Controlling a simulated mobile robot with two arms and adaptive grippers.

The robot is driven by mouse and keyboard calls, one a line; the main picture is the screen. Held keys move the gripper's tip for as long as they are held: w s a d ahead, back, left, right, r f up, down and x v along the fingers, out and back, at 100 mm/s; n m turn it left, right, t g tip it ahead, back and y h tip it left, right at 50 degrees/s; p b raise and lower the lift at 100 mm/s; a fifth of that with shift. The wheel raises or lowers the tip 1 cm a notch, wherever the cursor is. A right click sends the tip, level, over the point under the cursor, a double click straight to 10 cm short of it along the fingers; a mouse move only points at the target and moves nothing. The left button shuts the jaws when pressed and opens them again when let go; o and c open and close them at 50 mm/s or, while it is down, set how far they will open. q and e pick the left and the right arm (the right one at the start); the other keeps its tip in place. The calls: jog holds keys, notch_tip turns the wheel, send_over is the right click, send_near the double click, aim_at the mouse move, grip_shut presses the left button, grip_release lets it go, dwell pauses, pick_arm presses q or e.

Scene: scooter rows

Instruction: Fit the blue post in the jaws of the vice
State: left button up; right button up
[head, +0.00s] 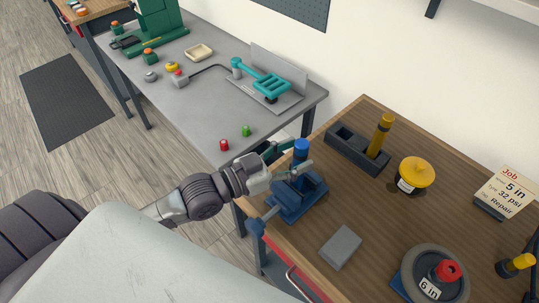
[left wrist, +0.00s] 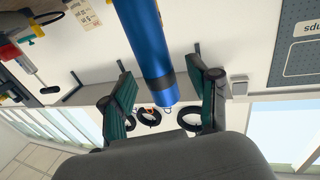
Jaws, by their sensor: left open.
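The blue post (head: 301,149) stands upright at the blue vice (head: 311,197), its top showing above the vice. Whether its foot is seated between the vice jaws is hidden by my gripper. My left gripper (head: 299,156) is open, with one finger on each side of the post. In the left wrist view the post (left wrist: 146,40), with a dark band near its end, lies between the two spread green-padded fingers (left wrist: 161,75). There is a visible gap on each side of it. My right gripper is not in view.
A dark slotted block (head: 343,145) holds a yellow post (head: 380,133) behind the vice. A yellow-lidded pot (head: 413,175), a grey block (head: 341,246) and a round 6 in item (head: 434,275) stand on the wooden bench. A grey table (head: 203,108) adjoins at left.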

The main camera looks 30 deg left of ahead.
pick_arm(q)
jog(key=v, duration=1)
jog(key=shift+s, duration=0.25)
jog(key=shift+a+r, duration=0.1)
jog(key=shift+r, duration=0.05)
